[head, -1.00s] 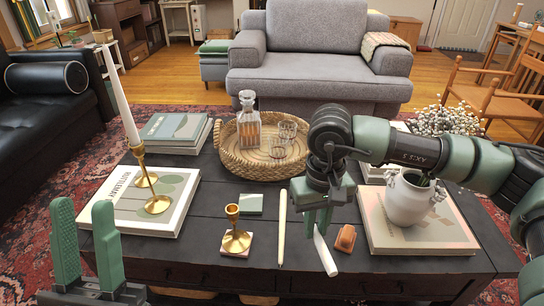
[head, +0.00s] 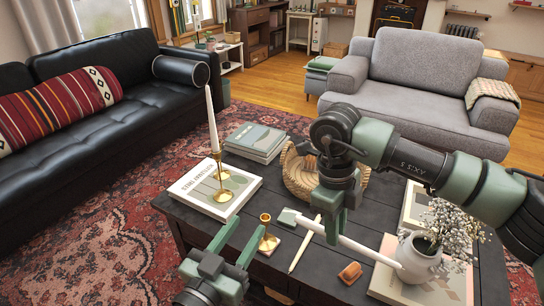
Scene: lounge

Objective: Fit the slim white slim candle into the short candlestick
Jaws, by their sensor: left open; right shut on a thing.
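The short brass candlestick (head: 266,239) stands upright and empty on a small coaster near the table's front. My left gripper (head: 247,226) is open, its fingers just left of the candlestick in the picture; I cannot tell if they touch. My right gripper (head: 334,228) is shut on a slim white candle (head: 372,252), held slanting with its lower end toward the vase at right. The candle's middle is partly hidden by the fingers.
A taller brass candlestick (head: 221,182) holding a white candle (head: 212,121) stands on a book (head: 190,187) at left.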

